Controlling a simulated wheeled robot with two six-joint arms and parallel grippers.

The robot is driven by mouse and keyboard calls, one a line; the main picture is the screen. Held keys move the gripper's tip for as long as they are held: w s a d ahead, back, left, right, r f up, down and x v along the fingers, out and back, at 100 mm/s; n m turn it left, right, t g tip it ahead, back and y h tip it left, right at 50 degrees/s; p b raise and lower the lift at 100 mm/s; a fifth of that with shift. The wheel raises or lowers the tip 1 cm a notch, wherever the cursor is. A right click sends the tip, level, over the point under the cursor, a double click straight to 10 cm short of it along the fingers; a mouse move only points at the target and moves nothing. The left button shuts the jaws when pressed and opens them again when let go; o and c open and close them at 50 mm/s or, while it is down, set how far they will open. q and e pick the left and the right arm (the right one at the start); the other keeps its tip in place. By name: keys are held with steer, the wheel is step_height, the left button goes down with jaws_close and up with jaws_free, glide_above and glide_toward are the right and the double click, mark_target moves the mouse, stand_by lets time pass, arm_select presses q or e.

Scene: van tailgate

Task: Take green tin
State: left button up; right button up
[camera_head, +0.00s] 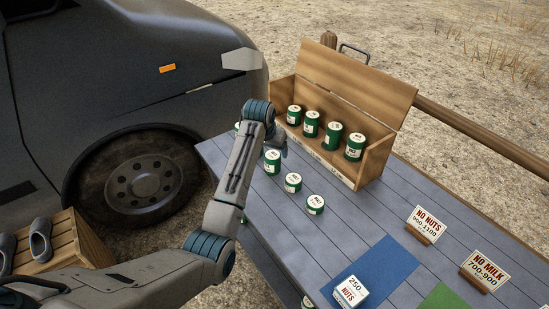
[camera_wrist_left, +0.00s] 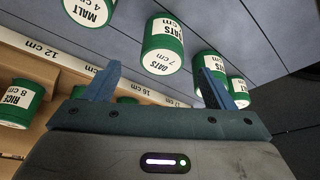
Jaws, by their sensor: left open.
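Several green tins with white lids and labels stand in the wooden box and on the table. In the head view a row in the box includes one tin (camera_head: 333,136), and a row in front includes another (camera_head: 293,183). In the left wrist view an "OATS 7 cm" tin (camera_wrist_left: 163,45) lies beyond the gap between my left gripper's fingers (camera_wrist_left: 161,70), apart from them. A "MALT" tin (camera_wrist_left: 90,10) and a "RICE 8 cm" tin (camera_wrist_left: 20,104) show at the left. My left gripper is open and empty; my arm partly hides it in the head view.
The wooden box (camera_head: 357,83) has its lid raised. "NO NUTS" (camera_head: 427,222) and "NO MILK" (camera_head: 485,270) cards stand on the blue-grey table. A nuts container (camera_head: 351,291) is on a blue mat (camera_head: 385,262). A dark van (camera_head: 110,75) is at the left.

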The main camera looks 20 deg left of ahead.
mark_target(272, 155)
arm_select(q)
steer(key=shift+x, duration=1.05)
steer(key=shift+w+f, duration=0.1)
steer(key=shift+f, duration=0.25)
steer(key=shift+w+f, duration=0.2)
steer(key=shift+f, duration=0.1)
steer(key=p+x, duration=0.1)
steer(key=x, duration=0.3)
steer(key=shift+w+a+r, duration=0.1)
steer(key=shift+w+f, duration=0.15)
steer(key=shift+f, duration=0.2)
steer(key=shift+r, duration=0.1)
steer(key=shift+c, duration=0.4)
steer(key=c, duration=1)
arm_select(e)
steer(key=shift+s+d+r, duration=0.2)
steer(key=shift+s+r, duration=0.25)
steer(key=shift+s, duration=0.25)
